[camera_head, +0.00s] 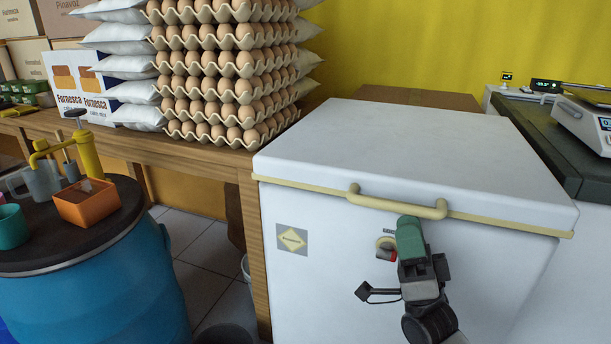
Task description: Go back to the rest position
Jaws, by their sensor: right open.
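My right gripper (409,232) is in front of the white chest freezer, with its green fingers pointing up toward the freezer handle (397,204). It is open. The fingertips are just below the right part of the handle in the picture; I cannot tell whether they touch it. The chest freezer (430,150) has its lid down. The gripper partly covers a round dial (386,247) on the freezer front. My left gripper is not in view.
A wooden table (190,152) with stacked egg trays (222,75) and white bags (130,65) stands left of the freezer. A blue drum (95,305) holds an orange container (88,203) and cups. A dark counter (540,130) with a scale (590,122) is at right. Tiled floor (195,250) shows between drum and table.

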